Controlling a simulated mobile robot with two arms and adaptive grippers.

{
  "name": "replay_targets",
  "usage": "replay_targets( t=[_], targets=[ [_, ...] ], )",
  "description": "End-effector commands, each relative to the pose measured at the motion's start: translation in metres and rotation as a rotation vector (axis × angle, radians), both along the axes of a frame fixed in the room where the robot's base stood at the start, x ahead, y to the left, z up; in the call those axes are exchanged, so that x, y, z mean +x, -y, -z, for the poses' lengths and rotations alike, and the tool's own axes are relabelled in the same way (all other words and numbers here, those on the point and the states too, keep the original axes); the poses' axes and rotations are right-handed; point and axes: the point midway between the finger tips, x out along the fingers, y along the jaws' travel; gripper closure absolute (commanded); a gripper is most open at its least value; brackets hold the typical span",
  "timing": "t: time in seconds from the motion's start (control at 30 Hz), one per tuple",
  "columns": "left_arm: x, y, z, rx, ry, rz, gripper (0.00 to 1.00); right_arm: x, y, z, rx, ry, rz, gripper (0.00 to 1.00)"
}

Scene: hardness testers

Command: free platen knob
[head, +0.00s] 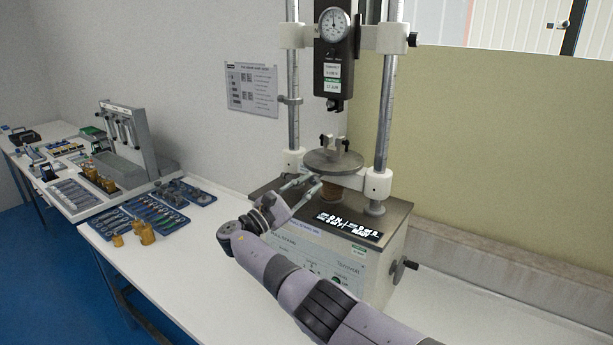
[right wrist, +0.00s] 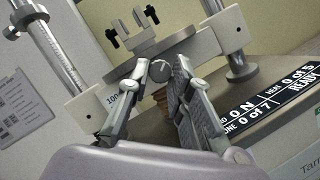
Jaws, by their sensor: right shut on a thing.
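The hardness tester (head: 345,250) stands on the white bench with a round grey platen (head: 333,161) between its two columns. The platen also shows in the right wrist view (right wrist: 125,68), with two small clamps on top. The platen knob (right wrist: 160,71) is a small round silver knob at the platen's near side. My right gripper (head: 314,181) reaches in from the front, just below the platen rim. In the right wrist view its fingertips (right wrist: 160,69) are on either side of the knob, shut on it. The knob is mostly hidden in the head view. My left gripper is not in view.
A lit display (head: 348,227) on the tester's base reads READY. A crank (head: 404,266) sticks out at its right side. A dial gauge (head: 334,24) hangs above the platen. Blue tool trays (head: 150,212) and brass weights (head: 147,234) lie on the bench to the left.

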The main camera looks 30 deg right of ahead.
Motion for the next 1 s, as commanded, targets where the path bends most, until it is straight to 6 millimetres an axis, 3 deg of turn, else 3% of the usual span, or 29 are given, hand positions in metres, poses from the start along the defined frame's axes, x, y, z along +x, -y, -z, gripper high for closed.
replay_targets(
  t=[0.03,0.5,1.0],
  targets=[
    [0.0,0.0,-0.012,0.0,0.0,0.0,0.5,-0.001,0.0,-0.002,-0.016,-0.048,-0.002,1.0],
    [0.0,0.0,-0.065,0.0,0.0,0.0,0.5,-0.005,0.001,0.002,-0.182,-0.454,-0.001,1.0],
    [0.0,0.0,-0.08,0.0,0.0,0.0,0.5,-0.008,0.002,0.007,-0.296,-0.726,-0.002,1.0]
  ],
)
